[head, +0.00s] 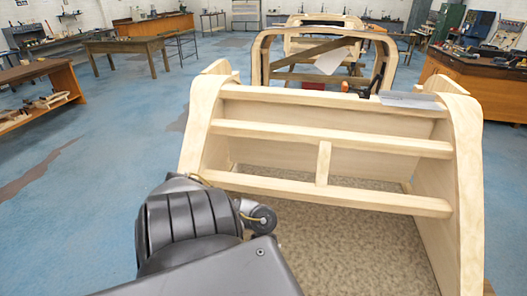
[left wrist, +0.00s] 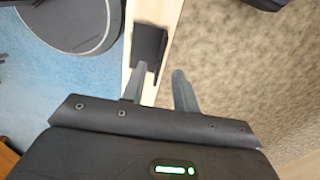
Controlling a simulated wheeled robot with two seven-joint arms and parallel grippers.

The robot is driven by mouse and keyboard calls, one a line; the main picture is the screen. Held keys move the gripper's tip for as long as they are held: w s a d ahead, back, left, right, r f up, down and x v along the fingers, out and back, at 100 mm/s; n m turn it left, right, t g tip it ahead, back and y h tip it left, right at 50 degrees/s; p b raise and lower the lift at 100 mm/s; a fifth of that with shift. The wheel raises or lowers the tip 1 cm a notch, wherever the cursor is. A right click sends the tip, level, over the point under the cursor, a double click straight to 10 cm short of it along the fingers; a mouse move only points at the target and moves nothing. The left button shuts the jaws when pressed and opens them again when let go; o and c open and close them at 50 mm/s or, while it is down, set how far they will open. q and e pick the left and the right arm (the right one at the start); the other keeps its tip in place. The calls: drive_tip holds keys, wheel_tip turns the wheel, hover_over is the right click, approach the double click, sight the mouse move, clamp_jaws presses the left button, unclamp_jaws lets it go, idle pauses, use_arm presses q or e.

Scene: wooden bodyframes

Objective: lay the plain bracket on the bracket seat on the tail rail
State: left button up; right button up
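In the left wrist view my left gripper (left wrist: 161,76) is open, its two fingers apart over a pale wooden rail and its edge. A small dark piece (left wrist: 150,45) with a bent end lies on that rail just beyond the fingertips. The left finger overlaps its near end in the picture; I cannot tell if they touch, or whether the piece is the plain bracket or the bracket seat. In the head view my left arm covers the lower left, and its gripper is hidden. The wooden bodyframe (head: 330,143) has several cross rails. My right gripper is not in view.
A grey sheet (head: 410,100) and a dark tool (head: 372,82) lie on the bodyframe's far top rail. The bodyframe's floor (head: 350,245) is speckled brown. More wooden frames (head: 262,60) stand behind. Workbenches (head: 480,85) line the room, and blue floor (head: 90,150) is open at left.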

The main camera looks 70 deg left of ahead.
use_arm(q)
wheel_tip(320, 180, up, 6)
drive_tip(key=p, duration=0.1)
drive_tip(key=shift+d, duration=0.1)
idle(0.7)
